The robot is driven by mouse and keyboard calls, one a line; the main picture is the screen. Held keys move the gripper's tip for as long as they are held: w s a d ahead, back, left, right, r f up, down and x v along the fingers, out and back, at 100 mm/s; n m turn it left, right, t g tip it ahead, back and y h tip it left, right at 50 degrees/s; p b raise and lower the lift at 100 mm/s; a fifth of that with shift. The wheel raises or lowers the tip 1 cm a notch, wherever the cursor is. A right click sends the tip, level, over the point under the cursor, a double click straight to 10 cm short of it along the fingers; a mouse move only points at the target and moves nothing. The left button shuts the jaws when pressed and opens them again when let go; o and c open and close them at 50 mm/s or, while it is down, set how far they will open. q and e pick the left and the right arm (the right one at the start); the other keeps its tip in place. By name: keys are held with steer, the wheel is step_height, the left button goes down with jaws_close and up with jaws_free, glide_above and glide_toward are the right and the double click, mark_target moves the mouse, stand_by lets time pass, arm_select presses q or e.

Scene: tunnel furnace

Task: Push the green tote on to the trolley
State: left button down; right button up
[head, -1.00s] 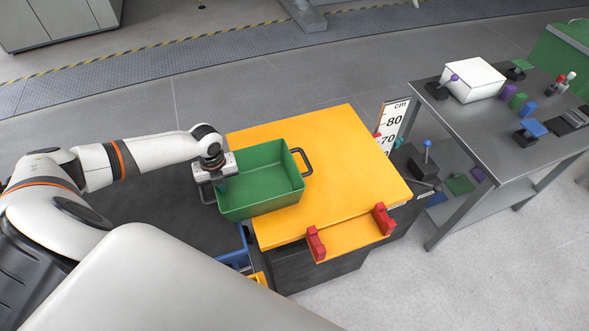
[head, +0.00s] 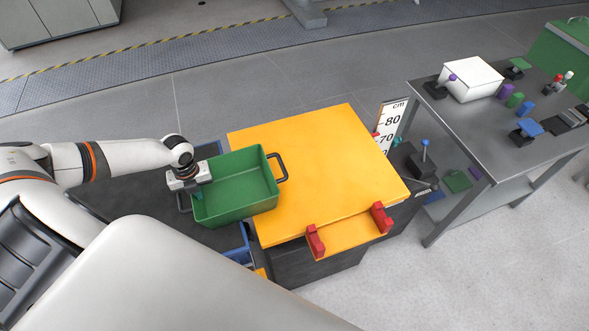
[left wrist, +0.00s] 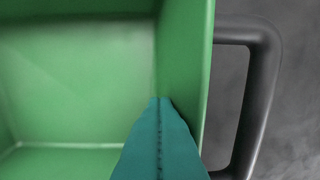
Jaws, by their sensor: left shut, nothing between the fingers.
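The green tote (head: 236,186) is an open, empty box with dark handles at its left and right ends. It straddles the left edge of the yellow platform (head: 320,160), its right part over the yellow top and its left part over a dark surface (head: 125,203) with blue side parts. My left gripper (head: 198,190) is at the tote's left end. In the left wrist view its teal fingers (left wrist: 160,142) are together, inside the tote beside the end wall, with the handle (left wrist: 258,95) beyond. They hold nothing. My right gripper is out of view.
Two red stops (head: 315,241) stand at the platform's front right edge. A height scale (head: 390,128) stands behind its right side. A grey table (head: 460,125) with a white box (head: 472,79) and small parts is at right. The platform's right half is clear.

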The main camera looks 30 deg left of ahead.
arm_select(q)
steer(key=shift+s, duration=0.1)
steer(key=shift+s+a+p, duration=0.75)
steer(key=shift+s+a, duration=1.3)
steer(key=shift+s, duration=0.3)
steer(key=shift+s+a+p, duration=0.35)
steer(key=shift+s+a, duration=1.55)
steer(key=shift+s, duration=0.3)
steer(key=shift+s+a, duration=1)
steer(key=shift+s, duration=0.15)
steer(key=shift+s+a, duration=0.95)
steer(key=shift+s, duration=0.2)
steer(key=shift+s+a+p, duration=0.4)
steer(key=shift+s+a, duration=0.6)
steer(key=shift+s, duration=0.15)
steer(key=shift+s+a+p, duration=0.4)
steer(key=shift+s+a, duration=0.55)
steer(key=shift+s, duration=0.2)
